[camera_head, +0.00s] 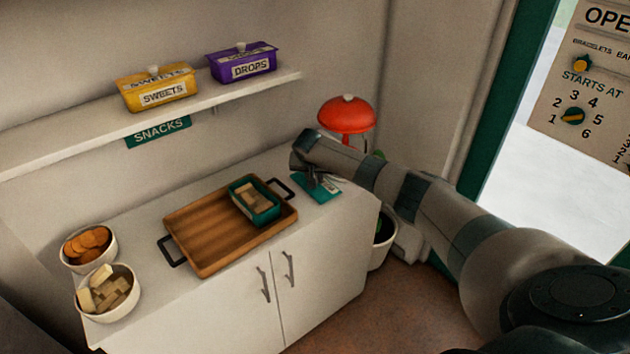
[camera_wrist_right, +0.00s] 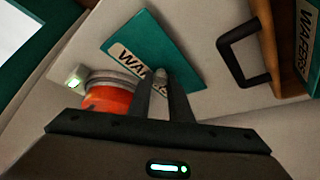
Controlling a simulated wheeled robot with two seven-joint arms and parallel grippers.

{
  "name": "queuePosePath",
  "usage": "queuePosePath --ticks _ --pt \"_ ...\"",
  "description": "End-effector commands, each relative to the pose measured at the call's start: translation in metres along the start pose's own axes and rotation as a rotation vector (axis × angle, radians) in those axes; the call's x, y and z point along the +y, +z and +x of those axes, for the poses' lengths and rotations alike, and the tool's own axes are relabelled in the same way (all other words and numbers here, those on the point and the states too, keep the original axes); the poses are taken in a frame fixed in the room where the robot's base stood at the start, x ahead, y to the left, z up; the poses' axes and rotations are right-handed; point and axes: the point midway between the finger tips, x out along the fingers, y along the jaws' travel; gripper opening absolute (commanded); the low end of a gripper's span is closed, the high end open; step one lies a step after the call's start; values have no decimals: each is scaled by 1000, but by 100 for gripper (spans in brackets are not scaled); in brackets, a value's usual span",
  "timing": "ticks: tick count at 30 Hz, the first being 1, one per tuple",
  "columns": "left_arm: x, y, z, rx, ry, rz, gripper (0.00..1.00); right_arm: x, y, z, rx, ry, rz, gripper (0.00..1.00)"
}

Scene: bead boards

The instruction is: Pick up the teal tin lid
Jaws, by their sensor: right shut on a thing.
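The teal tin lid (camera_head: 322,188) with a pale label lies at the right end of the white counter, beside the tray. In the right wrist view the lid (camera_wrist_right: 148,30) shows its "WAFERS" label partly covered by my fingers. My right gripper (camera_head: 314,178) is over the lid, its fingers shut on the lid's small knob (camera_wrist_right: 160,74). Whether the lid touches the counter is hard to tell. The open teal tin (camera_head: 265,216) holds pale wafers and stands in the wooden tray. My left gripper is not in view.
The wooden tray (camera_head: 203,249) with black handles fills the counter's middle. Bowls of orange biscuits (camera_head: 78,262) and pale pieces (camera_head: 104,315) stand at left. A shelf (camera_head: 225,98) holds yellow (camera_head: 157,90) and purple (camera_head: 243,64) tins.

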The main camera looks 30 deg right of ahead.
Motion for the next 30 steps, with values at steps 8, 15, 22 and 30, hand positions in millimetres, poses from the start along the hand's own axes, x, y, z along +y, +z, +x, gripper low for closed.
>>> queuePosePath --ticks 8,15,22,30 --pt "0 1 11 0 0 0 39 0 -10 -15 3 -3 1 0" --pt "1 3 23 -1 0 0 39 16 -20 -42 2 0 0 0" --pt "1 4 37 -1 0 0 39 53 -22 -67 4 0 0 0" --pt "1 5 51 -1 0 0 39 94 -24 -97 2 0 1 0"
